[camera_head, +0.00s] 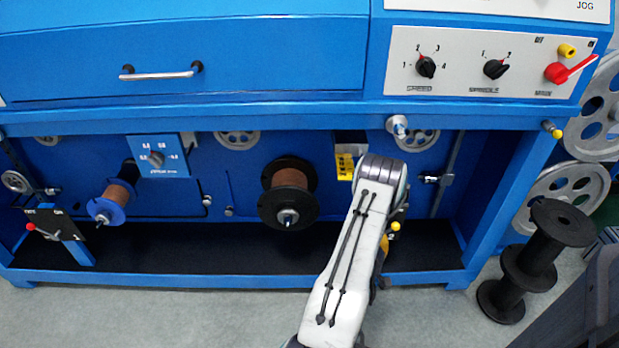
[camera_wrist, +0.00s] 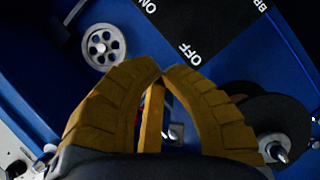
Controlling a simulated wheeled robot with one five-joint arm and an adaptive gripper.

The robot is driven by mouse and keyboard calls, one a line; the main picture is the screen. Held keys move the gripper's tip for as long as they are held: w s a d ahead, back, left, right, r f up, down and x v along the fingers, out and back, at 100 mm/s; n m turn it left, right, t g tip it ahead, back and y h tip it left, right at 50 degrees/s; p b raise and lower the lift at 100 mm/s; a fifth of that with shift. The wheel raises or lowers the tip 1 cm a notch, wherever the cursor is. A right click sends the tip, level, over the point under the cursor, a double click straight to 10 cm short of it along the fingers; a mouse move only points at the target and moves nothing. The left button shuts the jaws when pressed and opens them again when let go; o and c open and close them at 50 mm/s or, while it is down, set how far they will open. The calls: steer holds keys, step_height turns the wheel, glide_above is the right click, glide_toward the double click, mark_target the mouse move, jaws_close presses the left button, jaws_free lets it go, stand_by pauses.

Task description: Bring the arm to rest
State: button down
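My gripper (camera_wrist: 163,73) shows in the wrist view as two yellow ribbed fingers. Their tips meet or nearly meet, with a rounded gap behind them. A narrow yellow bar (camera_wrist: 152,118) shows in that gap; I cannot tell whether it is part of the gripper or behind it. Nothing is visibly pinched between the tips. In the head view my white arm (camera_head: 346,262) reaches forward from the bottom toward the machine's lower bay. Its gripper is mostly hidden behind the arm, with only a bit of yellow showing at the right.
The blue machine (camera_head: 220,112) fills the front. A copper-coloured spool (camera_head: 289,178) is left of my arm, and a yellow knob (camera_head: 395,226) is close on its right. A black plate marked ON and OFF (camera_wrist: 220,25) shows ahead. Black reels (camera_head: 533,262) stand right; grey floor lies in front.

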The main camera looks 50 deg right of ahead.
steer(key=w+a+r+t+y+p, duration=0.4)
steer(key=w+r+p, duration=0.5)
steer(key=w+r, duration=0.65)
steer(key=w+a+r+n+y+p, duration=0.1)
steer(key=w+a+r+y+p, duration=0.55)
steer(key=a+r, duration=0.65)
steer(key=a+r+g+y+p, duration=0.1)
steer(key=a+r+y+p, duration=0.1)
steer(key=a+r+p, duration=0.9)
steer(key=s+a+r+n+g+y+p, duration=0.1)
steer(key=s+a+r+g+y+p, duration=0.1)
steer(key=s+a+r, duration=1.1)
steer(key=s+a+g+p, duration=0.1)
steer(key=s+a, duration=0.1)
steer(key=a, duration=0.1)
steer(key=shift+a+y+p, duration=0.2)
steer(key=shift+y+p, duration=0.15)
steer(key=shift+r, duration=0.1)
